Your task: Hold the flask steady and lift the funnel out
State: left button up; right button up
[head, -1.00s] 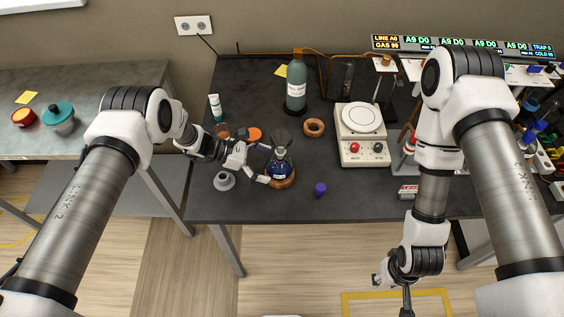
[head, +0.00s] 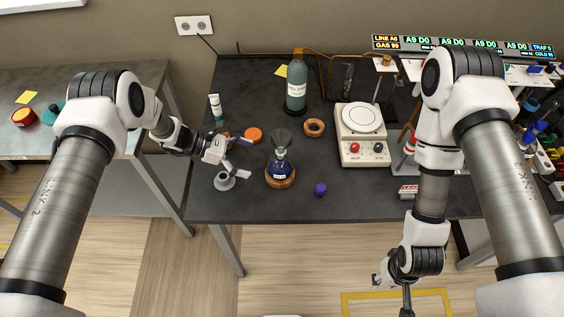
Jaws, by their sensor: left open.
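The flask (head: 279,169), with dark blue contents, stands upright on a brown cork ring on the dark bench. The dark see-through funnel (head: 282,138) sits in the flask's neck with its wide mouth up. My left gripper (head: 246,158) is open and empty to the left of the flask, its fingers pointing at it with a gap between. My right gripper (head: 406,293) hangs low in front of the bench at the bottom of the view; its fingers are too unclear to read.
A small grey piece (head: 224,181) lies just under my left gripper. An orange lid (head: 253,135), an empty cork ring (head: 314,127) and a purple stopper (head: 320,189) lie around the flask. A hotplate (head: 361,151) and green bottle (head: 296,85) stand behind. The bench front is mostly clear.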

aim_at(277, 167)
pick_arm(q)
jog(key=x, duration=0.9)
jog(key=shift+d+f, duration=0.1)
jog(key=shift+d, duration=0.15)
jog(key=c, duration=0.6)
dwell(0.8)
